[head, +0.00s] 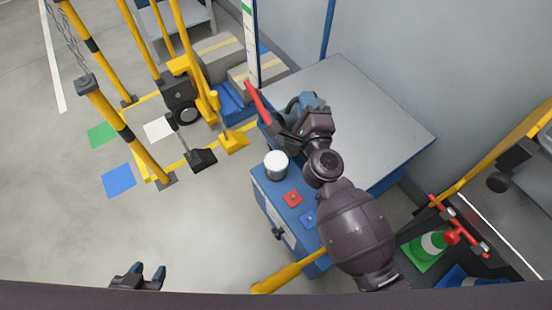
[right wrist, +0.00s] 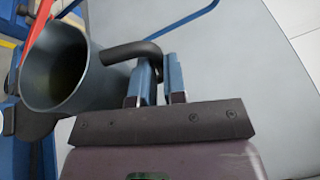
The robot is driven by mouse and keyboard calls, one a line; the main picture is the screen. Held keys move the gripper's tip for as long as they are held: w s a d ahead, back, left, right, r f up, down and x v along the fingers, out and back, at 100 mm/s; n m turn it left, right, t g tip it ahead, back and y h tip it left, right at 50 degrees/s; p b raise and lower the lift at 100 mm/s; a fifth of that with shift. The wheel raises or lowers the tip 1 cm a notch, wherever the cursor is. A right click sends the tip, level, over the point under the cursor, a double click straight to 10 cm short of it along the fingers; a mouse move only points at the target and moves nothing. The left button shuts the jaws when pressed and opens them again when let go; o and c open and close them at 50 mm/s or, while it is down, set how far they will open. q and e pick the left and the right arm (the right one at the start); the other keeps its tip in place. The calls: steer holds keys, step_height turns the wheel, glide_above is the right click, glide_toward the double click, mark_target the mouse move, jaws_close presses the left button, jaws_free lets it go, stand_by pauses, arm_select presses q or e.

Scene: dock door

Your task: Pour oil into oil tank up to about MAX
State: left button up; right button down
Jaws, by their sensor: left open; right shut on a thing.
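A blue-grey jug (head: 311,99) is partly hidden by my right arm in the head view. In the right wrist view the jug (right wrist: 58,68) shows its open mouth, with a dark olive inside; I cannot tell the oil level. My right gripper (right wrist: 160,82) is shut on the jug's dark curved handle (right wrist: 130,50). A blue cabinet (head: 262,203) with a white round cap (head: 276,160) on top stands below the jug in the picture. It may be the oil tank; no MAX mark is readable. My left gripper (head: 139,274) is open and empty at the lower left, far from the jug.
A grey tabletop (head: 385,115) lies right of my right gripper. A red bar (head: 258,102) stands close left of the jug. Yellow posts (head: 125,130), boxes (head: 216,56) and a green-and-white cone (head: 432,243) stand around. The floor at left is mostly clear.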

steer(key=shift+r, duration=0.25)
steer(key=shift+s+a, duration=0.1)
steer(key=shift+a, duration=0.05)
arm_select(q)
steer(key=shift+b, duration=0.35)
arm_select(e)
steer(key=shift+a+f+n, duration=0.1)
steer(key=shift+f+n, duration=0.05)
steer(key=shift+n, duration=0.15)
arm_select(q)
steer(key=shift+w+d, duration=0.1)
steer(key=shift+w, duration=0.1)
arm_select(e)
steer(key=shift+s+a, duration=0.1)
steer(key=shift+a, duration=0.05)
arm_select(q)
steer(key=shift+w, duration=0.1)
arm_select(e)
steer(key=shift+n+t, duration=0.3)
arm_select(q)
steer(key=shift+b, duration=0.3)
arm_select(e)
steer(key=shift+d, duration=0.25)
arm_select(q)
steer(key=shift+m, duration=0.3)
arm_select(e)
steer(key=shift+d, duration=0.15)
